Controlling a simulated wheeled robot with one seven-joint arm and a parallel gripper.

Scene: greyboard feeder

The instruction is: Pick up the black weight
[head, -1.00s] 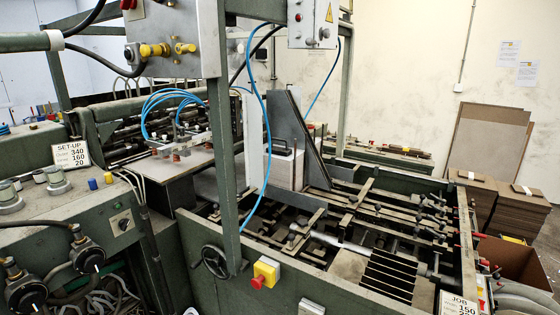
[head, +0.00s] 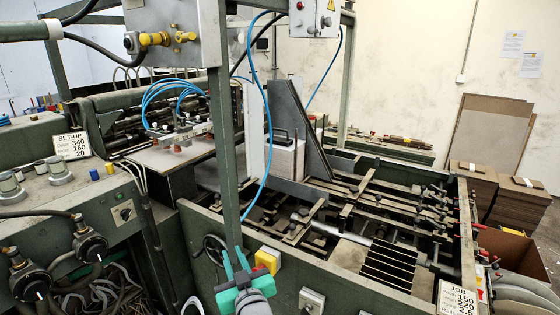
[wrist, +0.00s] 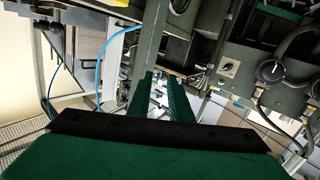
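A small dark shape with a handle-like outline, likely the black weight (head: 284,135), sits on top of the pale board stack (head: 287,160) in the feeder in the head view. It is small and partly unclear against the upright plates. My gripper (head: 233,256) is at the bottom middle, in front of the machine's front panel, well below and nearer than the stack. Its two green fingers are apart with nothing seen between them. The fingers also show in the wrist view (wrist: 160,80), where I cannot make out the weight.
A green upright post (head: 224,130) and a hanging blue hose (head: 266,130) stand between my gripper and the stack. A tall grey angled plate (head: 300,130) rises beside the stack. A yellow box with a red button (head: 268,260) is close to my gripper.

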